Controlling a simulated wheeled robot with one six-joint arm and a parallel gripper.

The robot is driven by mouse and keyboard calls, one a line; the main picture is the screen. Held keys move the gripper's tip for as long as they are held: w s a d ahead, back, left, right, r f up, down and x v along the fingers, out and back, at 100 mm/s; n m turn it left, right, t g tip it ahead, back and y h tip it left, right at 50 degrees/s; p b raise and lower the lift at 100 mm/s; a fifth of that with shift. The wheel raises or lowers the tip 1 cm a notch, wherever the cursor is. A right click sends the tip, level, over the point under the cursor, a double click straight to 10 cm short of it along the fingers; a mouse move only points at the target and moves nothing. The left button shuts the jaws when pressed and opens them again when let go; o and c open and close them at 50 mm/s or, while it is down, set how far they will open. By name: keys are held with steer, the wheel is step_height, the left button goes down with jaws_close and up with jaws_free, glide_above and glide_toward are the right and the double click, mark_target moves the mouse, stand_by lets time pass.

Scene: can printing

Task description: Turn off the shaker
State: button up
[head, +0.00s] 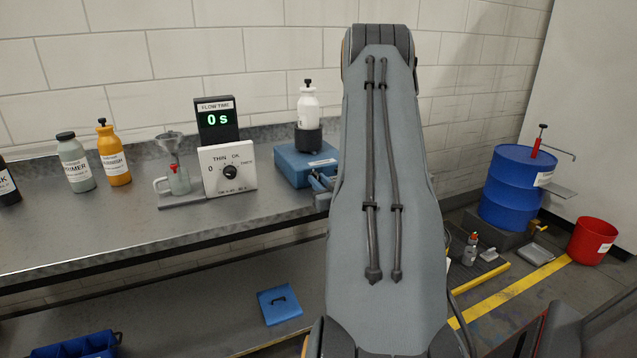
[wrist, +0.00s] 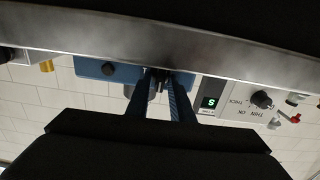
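The shaker is a blue box (head: 290,168) on the bench, with a black holder (head: 308,141) on top. A white bottle (head: 308,109) with a black top stands upright in the holder. My gripper (head: 319,182) is at the front right of the box, partly hidden by my arm.
A white dial box (head: 229,171) and a timer reading "0 s" (head: 216,119) stand left of the shaker. The bench front (head: 110,229) is clear.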

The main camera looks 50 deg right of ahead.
steer(key=shift+o, duration=0.7)
steer(key=b+v, duration=0.1)
steer(key=v, duration=0.6)
steer(key=shift+s+a+b, duration=0.15)
steer(key=shift+s+b, duration=0.2)
steer(key=shift+b, duration=0.05)
